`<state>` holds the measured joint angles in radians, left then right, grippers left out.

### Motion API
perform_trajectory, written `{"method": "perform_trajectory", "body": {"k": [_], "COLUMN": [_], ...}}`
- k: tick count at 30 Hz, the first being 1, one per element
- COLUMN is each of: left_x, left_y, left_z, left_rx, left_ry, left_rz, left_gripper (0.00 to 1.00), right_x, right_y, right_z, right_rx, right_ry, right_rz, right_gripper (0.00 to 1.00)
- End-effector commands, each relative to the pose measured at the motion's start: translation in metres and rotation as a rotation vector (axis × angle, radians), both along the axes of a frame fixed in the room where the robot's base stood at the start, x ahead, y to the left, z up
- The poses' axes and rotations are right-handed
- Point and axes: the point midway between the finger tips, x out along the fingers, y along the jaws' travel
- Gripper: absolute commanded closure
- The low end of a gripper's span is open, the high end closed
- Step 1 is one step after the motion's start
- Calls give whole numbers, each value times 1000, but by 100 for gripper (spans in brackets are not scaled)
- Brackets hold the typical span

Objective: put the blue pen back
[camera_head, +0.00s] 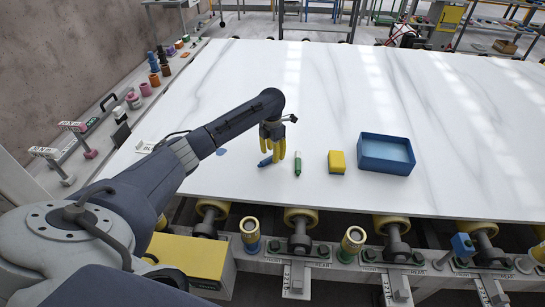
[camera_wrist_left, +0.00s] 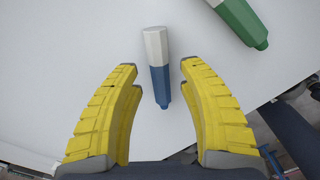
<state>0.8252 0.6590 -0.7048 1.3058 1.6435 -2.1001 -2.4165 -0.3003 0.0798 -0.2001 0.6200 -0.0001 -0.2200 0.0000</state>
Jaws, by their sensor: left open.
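The blue pen (camera_head: 265,162) lies on the white stone slab (camera_head: 430,115), just left of my left gripper (camera_head: 276,157) in the head view. In the left wrist view the pen (camera_wrist_left: 157,65) has a pale grey end and a blue body, and shows between the two yellow fingertips (camera_wrist_left: 158,67). My left gripper is open and points down over it, with a gap on both sides of the pen. A blue open box (camera_head: 387,166) sits to the right on the slab. My right gripper is not in view.
A green pen (camera_head: 298,165) lies close to the right of my gripper, also in the left wrist view (camera_wrist_left: 238,20). A yellow block (camera_head: 336,162) stands between it and the box. A small flat blue mark (camera_head: 222,152) is left. The far slab is clear.

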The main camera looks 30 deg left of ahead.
Motion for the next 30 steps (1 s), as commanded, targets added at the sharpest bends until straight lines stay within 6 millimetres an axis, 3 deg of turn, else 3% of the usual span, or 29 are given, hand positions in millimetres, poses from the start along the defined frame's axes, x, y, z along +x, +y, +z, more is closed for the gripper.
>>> {"method": "perform_trajectory", "body": {"k": [6,15,21,30], "left_x": [1,0,-1,-1], "left_y": [1,0,0,0], "left_z": [42,84,96,99], "left_rx": [2,1,1,0], "left_ry": [-4,-3,0,0], "left_rz": [-1,0,0,0], "left_gripper": [59,59,59,59], "right_x": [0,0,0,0], "right_y": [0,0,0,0], "right_z": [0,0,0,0], "right_rx": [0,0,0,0], "right_ry": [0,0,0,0], "right_rz": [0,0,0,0], "right_gripper": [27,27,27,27]}}
